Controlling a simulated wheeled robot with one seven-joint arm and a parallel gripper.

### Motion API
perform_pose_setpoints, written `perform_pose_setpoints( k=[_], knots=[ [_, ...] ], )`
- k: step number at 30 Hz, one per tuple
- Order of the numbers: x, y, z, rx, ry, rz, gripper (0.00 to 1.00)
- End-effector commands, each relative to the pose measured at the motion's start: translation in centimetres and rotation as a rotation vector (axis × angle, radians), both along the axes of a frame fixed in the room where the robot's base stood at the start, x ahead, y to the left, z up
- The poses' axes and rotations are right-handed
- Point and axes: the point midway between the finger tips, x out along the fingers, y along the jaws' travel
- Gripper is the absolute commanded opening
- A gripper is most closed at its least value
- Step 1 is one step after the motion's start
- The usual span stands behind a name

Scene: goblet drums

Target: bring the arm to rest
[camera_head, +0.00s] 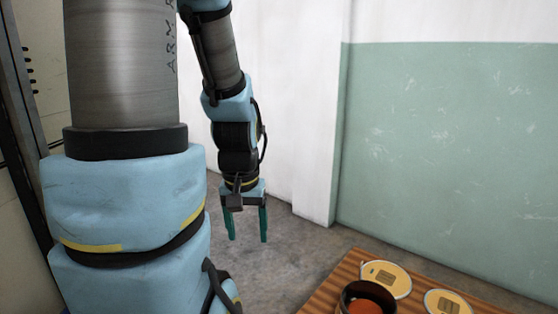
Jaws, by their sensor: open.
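My gripper (247,224) hangs pointing down in the head camera view, right of the middle of my large blue and grey arm. Its two green fingers are apart with nothing between them, and floor shows through the gap. The gripper is to the left of the wooden table and apart from it.
A striped wooden table (332,288) stands at the bottom right. On it are a dark round vessel (352,292) with an orange-brown inside and two round yellowish pieces (396,281) (452,302). A green and white wall (450,150) stands behind. Bare grey floor (285,250) lies around the gripper.

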Motion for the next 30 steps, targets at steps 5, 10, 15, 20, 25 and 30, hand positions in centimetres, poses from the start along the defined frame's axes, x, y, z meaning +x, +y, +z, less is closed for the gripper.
perform_pose_setpoints(
  k=[5,10,15,20,25,30],
  knots=[
    [0.0,0.0,7.0,0.0,0.0,0.0,0.71],
    [0.0,0.0,12.4,0.0,0.0,0.0,0.71],
    [0.1,0.0,17.8,0.0,0.0,0.0,0.71],
    [0.0,0.0,21.7,0.0,0.0,0.0,0.71],
    [0.0,0.0,23.7,0.0,0.0,0.0,0.71],
    [0.0,0.0,23.9,0.0,0.0,0.0,0.71]
  ],
)
